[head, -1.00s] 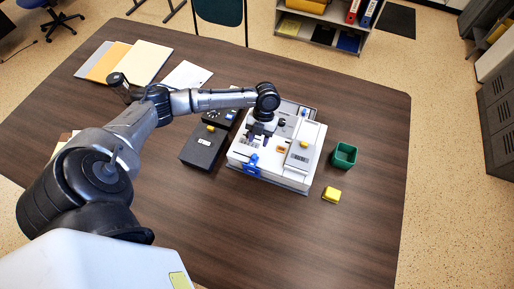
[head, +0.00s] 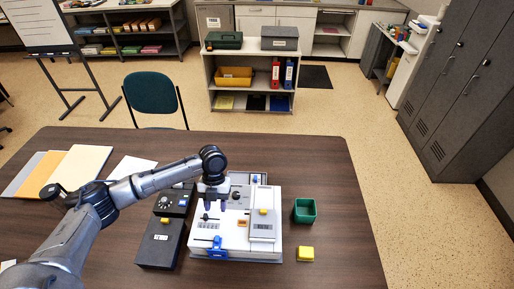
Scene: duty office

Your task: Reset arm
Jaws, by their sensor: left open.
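My left arm comes in from the left in the head view. Its gripper (head: 215,206) points down over the left part of a white box-like device (head: 235,247) on the table. The gripper is open, with nothing seen between its fingers; whether the fingertips touch the device cannot be told. The device has a blue clip (head: 217,248) at its front, an orange piece (head: 242,223) in its middle and a grey panel with a display (head: 263,228) on its right. My right gripper is not in view.
A dark box (head: 160,243) stands left of the device. A green open cup (head: 305,210) and a yellow block (head: 305,254) are to its right. Papers and folders (head: 70,170) lie at the table's far left. The table (head: 345,240) is clear at the right. A chair (head: 153,95) stands behind.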

